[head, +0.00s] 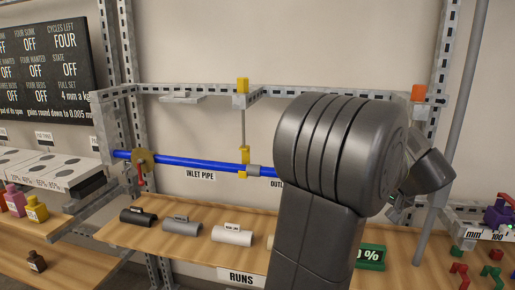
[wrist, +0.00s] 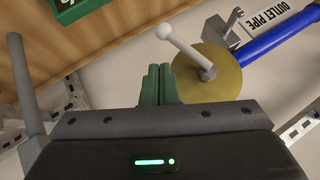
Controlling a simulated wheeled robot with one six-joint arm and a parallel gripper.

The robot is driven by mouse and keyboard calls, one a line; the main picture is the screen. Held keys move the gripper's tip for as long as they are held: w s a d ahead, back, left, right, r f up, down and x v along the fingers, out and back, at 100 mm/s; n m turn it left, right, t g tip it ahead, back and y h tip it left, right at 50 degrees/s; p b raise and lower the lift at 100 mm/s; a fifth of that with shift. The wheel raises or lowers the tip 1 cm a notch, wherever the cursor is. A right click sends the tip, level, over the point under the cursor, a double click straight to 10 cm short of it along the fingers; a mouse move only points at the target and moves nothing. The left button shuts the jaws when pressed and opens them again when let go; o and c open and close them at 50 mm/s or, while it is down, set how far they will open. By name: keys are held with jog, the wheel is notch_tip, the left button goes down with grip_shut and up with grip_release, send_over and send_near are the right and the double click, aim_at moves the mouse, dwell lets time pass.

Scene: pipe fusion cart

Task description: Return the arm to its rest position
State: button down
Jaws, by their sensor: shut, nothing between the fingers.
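My arm (head: 340,155) stands bent in front of the right half of the rack in the head view and hides my gripper there. In the wrist view my gripper (wrist: 158,85) is shut, its green finger pads together with nothing between them. A brass disc (wrist: 217,72) with a white lever (wrist: 185,50) lies just right of the fingertips in that picture. Whether they touch cannot be told. The blue outlet pipe (wrist: 285,32) runs on beyond the disc, next to its label.
The blue inlet pipe (head: 200,162) crosses the metal rack. Several short pipe pieces, one a grey cylinder (head: 182,224), lie on the wooden shelf (head: 130,236). A green display (head: 371,257) stands right of my arm. A grey post (head: 455,130) rises at the right.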

jog(key=s+a+r+n+g+h, duration=0.1)
jog(key=s+r+h, duration=0.3)
jog(key=r, duration=0.5)
jog(key=shift+s+a+r+n, duration=0.15)
jog(key=shift+s+a+n, duration=0.35)
jog(key=shift+s, duration=0.4)
jog(key=shift+d, duration=0.1)
